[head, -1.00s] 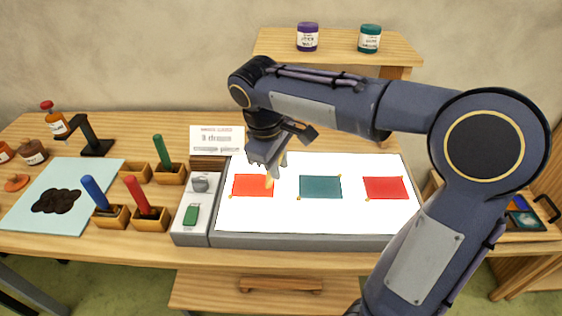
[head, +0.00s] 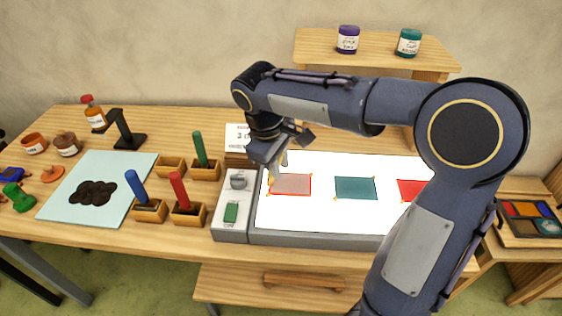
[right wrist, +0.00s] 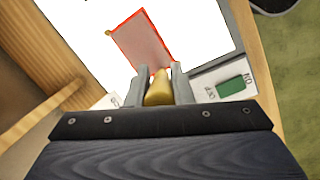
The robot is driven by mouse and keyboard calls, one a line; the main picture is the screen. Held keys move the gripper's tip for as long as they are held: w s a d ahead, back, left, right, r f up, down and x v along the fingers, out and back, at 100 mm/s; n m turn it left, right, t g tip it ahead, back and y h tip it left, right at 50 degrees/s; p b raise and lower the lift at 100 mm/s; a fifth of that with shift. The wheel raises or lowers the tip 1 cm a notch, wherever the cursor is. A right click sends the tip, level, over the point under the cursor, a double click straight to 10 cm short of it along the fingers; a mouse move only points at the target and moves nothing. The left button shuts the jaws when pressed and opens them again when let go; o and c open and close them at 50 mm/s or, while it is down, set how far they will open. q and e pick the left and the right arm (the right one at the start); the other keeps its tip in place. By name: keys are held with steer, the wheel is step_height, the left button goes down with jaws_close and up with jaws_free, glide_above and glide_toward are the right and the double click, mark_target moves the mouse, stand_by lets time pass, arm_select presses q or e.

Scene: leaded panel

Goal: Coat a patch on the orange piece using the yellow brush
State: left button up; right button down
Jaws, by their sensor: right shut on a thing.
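My right gripper (head: 272,172) is at the left end of the lit white panel, by the leftmost piece (head: 292,184). In the right wrist view it is shut on the yellow brush (right wrist: 159,90), whose end points toward the near end of that piece (right wrist: 143,45). The piece's face now looks dull pinkish, with a thin orange-red edge. I cannot tell whether the brush touches it. The brush is mostly hidden by the fingers in the head view. My left gripper is out of view.
A teal piece (head: 355,188) and a red piece (head: 411,189) lie to the right on the panel (head: 330,222). Blue (head: 136,188), red (head: 179,190) and green (head: 199,149) handled tools stand in wooden holders at left; one holder (head: 171,167) is empty. A dark patch (head: 93,194) lies on a pale blue mat.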

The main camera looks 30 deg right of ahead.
steer(key=p+v, duration=0.1)
steer(key=v, duration=0.1)
steer(key=p+v, duration=0.2)
steer(key=shift+d+r, duration=0.1)
steer(key=shift+d, duration=0.3)
steer(key=shift+w+a+r+p, duration=0.15)
steer(key=shift+r+p, duration=0.6)
steer(key=shift+p, duration=0.15)
steer(key=shift+d+p+v, duration=0.25)
steer(key=shift+p+v, duration=0.9)
steer(key=shift+v, duration=0.05)
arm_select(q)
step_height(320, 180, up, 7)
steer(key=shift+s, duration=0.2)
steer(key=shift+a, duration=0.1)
